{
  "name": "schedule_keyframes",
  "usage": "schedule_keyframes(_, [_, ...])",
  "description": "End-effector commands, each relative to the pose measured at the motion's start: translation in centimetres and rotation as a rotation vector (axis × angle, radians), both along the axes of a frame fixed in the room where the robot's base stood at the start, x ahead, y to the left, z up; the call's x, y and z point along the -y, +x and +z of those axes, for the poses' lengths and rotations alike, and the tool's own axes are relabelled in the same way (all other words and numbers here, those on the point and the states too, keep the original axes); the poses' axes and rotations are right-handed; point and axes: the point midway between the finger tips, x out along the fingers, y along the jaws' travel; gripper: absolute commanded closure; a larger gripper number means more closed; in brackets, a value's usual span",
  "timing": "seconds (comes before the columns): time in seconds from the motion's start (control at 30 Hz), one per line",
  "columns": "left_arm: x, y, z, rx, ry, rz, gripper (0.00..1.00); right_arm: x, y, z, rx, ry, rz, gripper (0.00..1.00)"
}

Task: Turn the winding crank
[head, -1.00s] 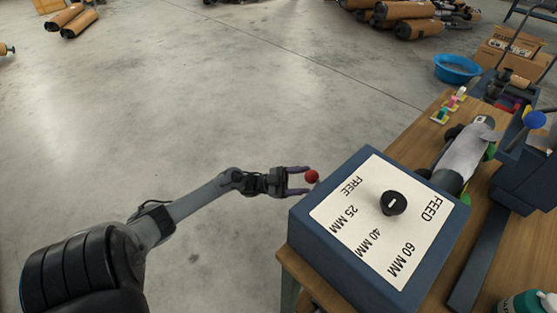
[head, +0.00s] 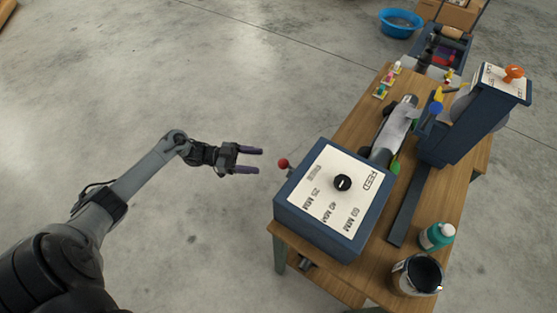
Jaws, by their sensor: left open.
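A blue box (head: 312,234) with a white dial face and a black knob (head: 342,183) stands on the wooden table. A red ball handle (head: 283,163) sticks out from its left side; whether this is the winding crank is not clear. My left gripper (head: 258,161) is open and empty, just left of the red ball and apart from it, its fingers pointing at it. A blue machine (head: 455,132) stands behind, with a blue ball knob (head: 435,107) on its left side and an orange knob (head: 514,72) on top. My right gripper is not in view.
A grey muffler-like part (head: 393,132) lies behind the box. A blue basin (head: 400,22) sits on the floor behind. The floor left of the table is clear.

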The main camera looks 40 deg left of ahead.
Motion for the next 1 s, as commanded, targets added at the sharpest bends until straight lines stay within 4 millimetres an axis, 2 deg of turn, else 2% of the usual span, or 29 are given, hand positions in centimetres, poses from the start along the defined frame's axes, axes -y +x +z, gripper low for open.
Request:
schedule_keyframes(0.3, [4.2, 3.1, 0.0, 0.005, -0.003, 0.001, 0.36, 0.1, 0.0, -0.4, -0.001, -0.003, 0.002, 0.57])
schedule_keyframes(0.5, [6.1, 4.5, 0.0, 0.003, -0.001, 0.0, 0.36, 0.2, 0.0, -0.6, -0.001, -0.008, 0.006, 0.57])
schedule_keyframes(0.7, [7.0, 5.1, 0.0, 0.002, 0.0, 0.001, 0.36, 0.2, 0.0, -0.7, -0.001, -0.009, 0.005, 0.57])
schedule_keyframes(1.0, [7.1, 5.2, 0.0, 0.001, 0.001, 0.001, 0.36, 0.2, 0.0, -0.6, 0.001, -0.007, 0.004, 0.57])
